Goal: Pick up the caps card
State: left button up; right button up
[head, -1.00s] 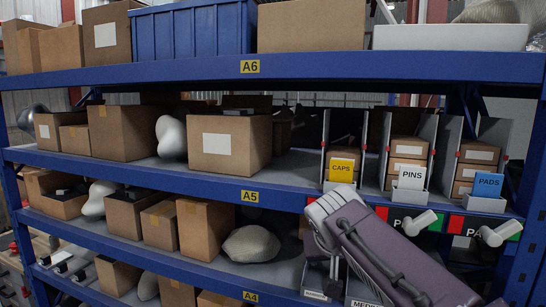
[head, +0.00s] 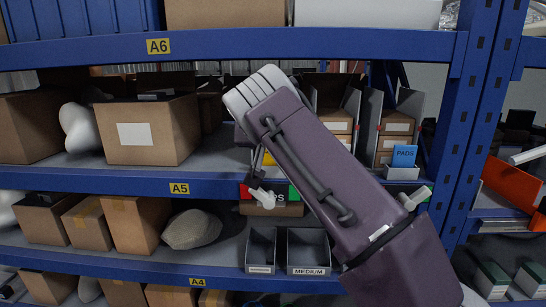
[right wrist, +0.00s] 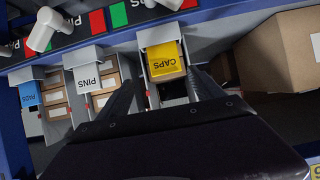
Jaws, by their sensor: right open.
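The yellow caps card (right wrist: 164,60) stands in a grey holder at the front of its bay, and its lettering is upside down in the right wrist view. In the head view only a yellow sliver of the caps card (head: 257,158) shows beside my arm. My right gripper (right wrist: 162,80) is open, with one dark finger on each side of the card's bay. The jaws look empty, and I cannot tell whether a finger touches the card. My left gripper is not in view.
The white pins card (right wrist: 88,79) and blue pads card (head: 404,156) stand in neighbouring bays with cardboard boxes behind. White scanner-like devices (right wrist: 40,30) hang at the shelf edge. A large cardboard box (head: 150,130) stands left of the bays. A blue upright (head: 480,120) stands at right.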

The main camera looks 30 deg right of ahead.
jog(key=x, duration=0.2)
jog(key=p+x, duration=0.1)
jog(key=x, duration=0.2)
jog(key=w+a+p+x, duration=0.1)
jog(key=x, duration=0.1)
jog(key=shift+w, duration=0.1)
jog(key=shift+d, duration=0.15)
jog(key=shift+s+r, duration=0.1)
jog(key=shift+s, duration=0.55)
jog(key=shift+c, duration=0.6)
jog(key=shift+s, duration=0.15)
jog(key=c, duration=0.5)
jog(key=shift+a, duration=0.25)
jog(key=c, duration=0.5)
jog(key=shift+w, duration=0.25)
jog(key=c, duration=0.3)
jog(key=shift+w, duration=0.15)
notch_tip(320, 180, up, 4)
jog(key=shift+d+r, duration=0.1)
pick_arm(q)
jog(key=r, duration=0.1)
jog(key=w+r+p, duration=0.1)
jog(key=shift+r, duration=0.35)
pick_arm(e)
jog(key=s+d+r, duration=0.6)
jog(key=s+d, duration=0.2)
jog(key=shift+s+r, duration=0.25)
jog(key=shift+r, duration=0.15)
